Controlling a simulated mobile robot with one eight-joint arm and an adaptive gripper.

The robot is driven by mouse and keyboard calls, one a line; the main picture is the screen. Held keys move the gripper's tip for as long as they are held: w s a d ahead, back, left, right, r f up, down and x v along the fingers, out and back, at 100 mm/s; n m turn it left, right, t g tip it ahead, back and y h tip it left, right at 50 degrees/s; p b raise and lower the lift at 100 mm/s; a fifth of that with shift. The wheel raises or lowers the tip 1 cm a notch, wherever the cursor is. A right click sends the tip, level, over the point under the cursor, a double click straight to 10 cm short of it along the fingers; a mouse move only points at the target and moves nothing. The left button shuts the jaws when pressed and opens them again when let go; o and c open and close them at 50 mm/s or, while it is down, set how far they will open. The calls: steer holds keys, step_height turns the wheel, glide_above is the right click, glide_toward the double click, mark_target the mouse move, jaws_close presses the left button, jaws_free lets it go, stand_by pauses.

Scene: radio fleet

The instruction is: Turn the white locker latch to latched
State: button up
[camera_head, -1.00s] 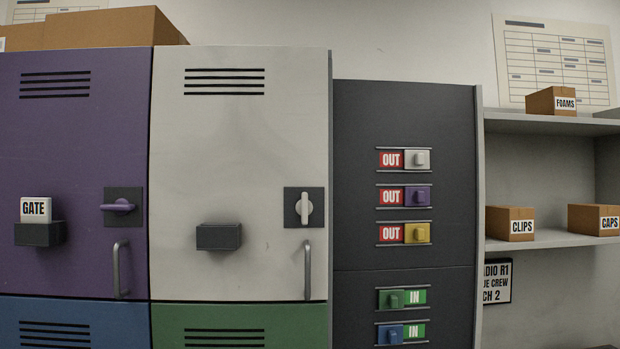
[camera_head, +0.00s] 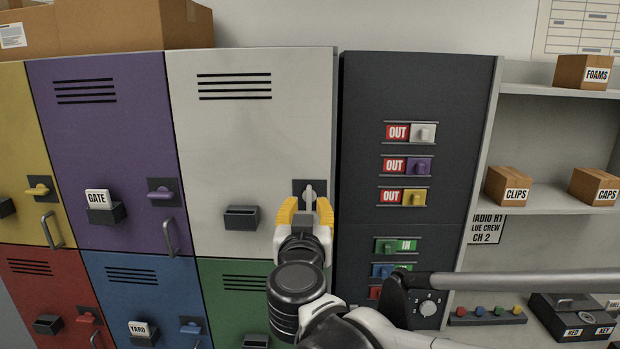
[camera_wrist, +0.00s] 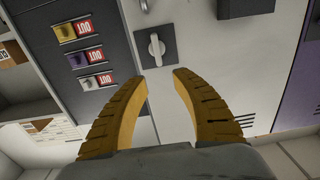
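The white locker (camera_head: 240,140) stands in the upper row, right of the purple one, with its door shut. Its pale latch handle (camera_head: 309,193) sits upright on a dark square plate near the door's right edge. The latch also shows in the wrist view (camera_wrist: 155,48), beyond the fingertips and a little left of the gap's middle. My gripper (camera_head: 306,207) has yellow fingers, spread open with nothing between them, in front of and just below the latch. In the wrist view the fingers (camera_wrist: 163,75) are apart and do not visibly touch the handle. The white locker's pull handle is hidden behind my gripper.
A dark panel with OUT and IN sliders (camera_head: 410,131) stands right of the white locker. An empty dark holder (camera_head: 242,217) juts from the white door, left of my gripper. The purple latch (camera_head: 160,193) lies horizontal. Shelves with small boxes (camera_head: 508,186) are at right.

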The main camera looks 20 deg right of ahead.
mark_target(309, 190)
steer(key=p+x, duration=0.1)
steer(key=x, duration=0.8)
steer(key=shift+w+d+f, duration=0.1)
steer(key=shift+w+f, duration=0.05)
steer(key=shift+w, duration=0.15)
steer(key=shift+s, duration=0.1)
jaws_close()
